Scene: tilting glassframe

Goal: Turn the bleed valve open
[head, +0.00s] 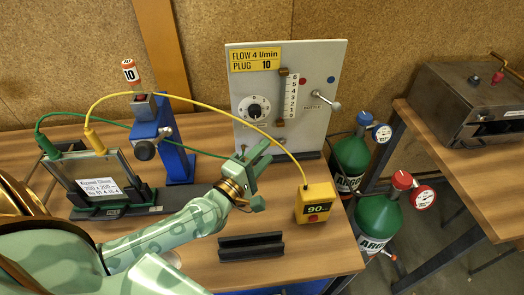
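My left gripper (250,157) is in the middle of the head view, low in front of the upright grey panel (235,75). Its green fingers point up toward the panel. A gap shows between them and nothing is held. The panel carries a round black dial knob (254,109) at left, a scaled flow tube (291,98) in the middle and a metal fitting with a lever (323,103) at right. The lettering by the fitting is too small to read surely. I cannot tell which part is the bleed valve. My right gripper is out of view.
A yellow box (316,203) reading 90 stands right of my gripper, with a yellow cable arching over it. A blue stand (178,150), a dark rail block (251,246) and a labelled glass frame (104,185) share the table. Green gas bottles (379,220) stand beyond its right edge.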

